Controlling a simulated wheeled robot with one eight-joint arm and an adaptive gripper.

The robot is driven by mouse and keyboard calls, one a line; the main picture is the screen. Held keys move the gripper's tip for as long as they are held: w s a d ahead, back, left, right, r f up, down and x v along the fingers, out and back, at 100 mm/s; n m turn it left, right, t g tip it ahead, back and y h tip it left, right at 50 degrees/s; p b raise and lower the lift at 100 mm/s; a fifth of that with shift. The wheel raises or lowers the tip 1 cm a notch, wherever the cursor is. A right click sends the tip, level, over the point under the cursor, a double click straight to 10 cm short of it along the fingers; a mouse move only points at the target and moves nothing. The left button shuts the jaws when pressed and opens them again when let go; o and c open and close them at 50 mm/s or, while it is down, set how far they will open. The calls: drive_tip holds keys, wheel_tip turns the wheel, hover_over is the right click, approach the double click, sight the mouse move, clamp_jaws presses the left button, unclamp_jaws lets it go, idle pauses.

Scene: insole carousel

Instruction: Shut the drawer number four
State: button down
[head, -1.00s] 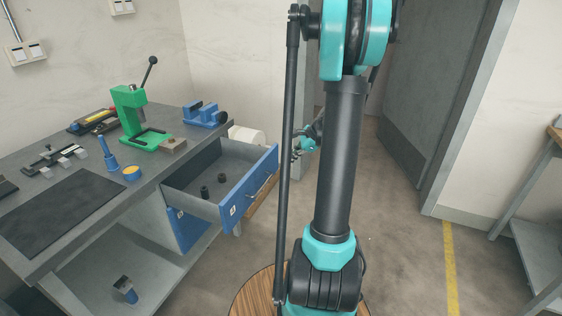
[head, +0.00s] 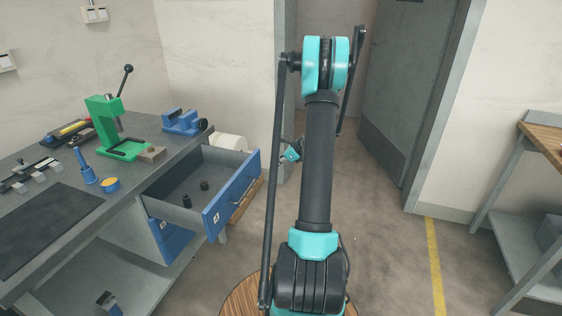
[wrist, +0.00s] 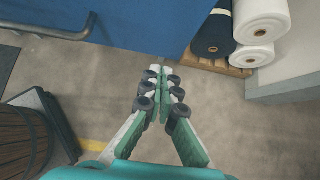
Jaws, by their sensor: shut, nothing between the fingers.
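The open drawer (head: 172,194) has a blue front with a bar handle and juts out from under the workbench. Its label is too small to read surely. Small dark cylinders stand inside. In the wrist view, a blue drawer front (wrist: 150,22) fills the top, with the grey handle (wrist: 48,31) at upper left. My gripper (wrist: 163,76) is shut and empty, its fingertips pointing toward the blue front's lower edge, apparently apart from it. In the head view, my gripper is mostly hidden behind my arm.
A second blue drawer front (head: 168,240) sits below, closed. The workbench (head: 130,193) carries a green press (head: 112,128) and a blue vise (head: 184,121). Rolls on a pallet (wrist: 262,18) stand beyond the drawer. Another bench (head: 520,190) is at right. Floor between is clear.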

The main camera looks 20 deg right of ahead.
sight(257, 168)
drive_tip(key=w+a, duration=0.1)
drive_tip(key=w+a+f, duration=0.1)
drive_tip(key=a, duration=0.1)
drive_tip(key=shift+w+a, duration=0.15)
drive_tip(key=shift+w, duration=0.25)
drive_tip(key=shift+w+a, duration=0.2)
drive_tip(key=shift+a, duration=0.05)
drive_tip(key=shift+w+a, duration=0.1)
drive_tip(key=w+a, duration=0.6)
drive_tip(key=a, duration=0.1)
drive_tip(key=w+a, duration=0.6)
drive_tip(key=a, duration=0.1)
drive_tip(key=w+a, duration=0.6)
drive_tip(key=a, duration=0.1)
drive_tip(key=shift+w+a, duration=0.2)
drive_tip(key=shift+w, duration=0.2)
drive_tip(key=shift+w+a, duration=0.2)
drive_tip(key=shift+a, duration=0.05)
drive_tip(key=shift+a+r, duration=0.1)
